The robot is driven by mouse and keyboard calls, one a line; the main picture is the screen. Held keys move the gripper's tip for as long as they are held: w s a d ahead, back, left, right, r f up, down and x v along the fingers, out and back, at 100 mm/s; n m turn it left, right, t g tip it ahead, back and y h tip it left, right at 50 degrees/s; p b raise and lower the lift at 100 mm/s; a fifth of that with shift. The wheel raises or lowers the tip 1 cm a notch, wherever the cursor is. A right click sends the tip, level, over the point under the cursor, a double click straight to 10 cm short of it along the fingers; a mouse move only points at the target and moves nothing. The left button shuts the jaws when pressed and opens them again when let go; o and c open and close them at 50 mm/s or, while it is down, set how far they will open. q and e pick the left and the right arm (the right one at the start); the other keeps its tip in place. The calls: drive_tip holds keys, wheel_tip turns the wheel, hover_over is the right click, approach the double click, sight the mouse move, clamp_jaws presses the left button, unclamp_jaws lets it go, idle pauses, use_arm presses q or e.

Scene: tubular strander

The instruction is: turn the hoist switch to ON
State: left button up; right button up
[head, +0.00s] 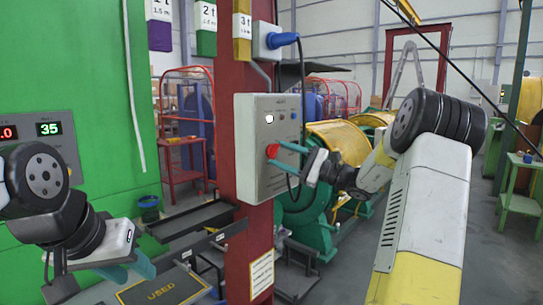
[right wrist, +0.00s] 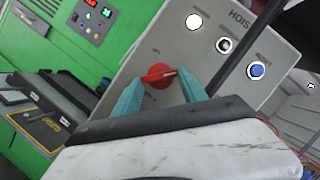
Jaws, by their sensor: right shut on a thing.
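The hoist switch is a red rotary knob (head: 272,151) on the front of a grey control box (head: 257,180) fixed to a red column.
The box also carries a white lamp (right wrist: 194,21), a dark button (right wrist: 225,45) and a blue button (right wrist: 257,70). A blue plug (head: 284,40) with a hanging black cable is above it. Dark trays (head: 190,219) jut out left of the column.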

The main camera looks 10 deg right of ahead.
drive_tip(key=shift+f+m, duration=0.1)
drive_tip(key=shift+m, duration=0.5)
drive_tip(key=o, duration=1.4)
drive_tip(key=shift+c, duration=0.2)
drive_tip(key=v, duration=0.7)
drive_tip(key=shift+s+d+f, duration=0.15)
drive_tip(key=shift+s+d, duration=0.1)
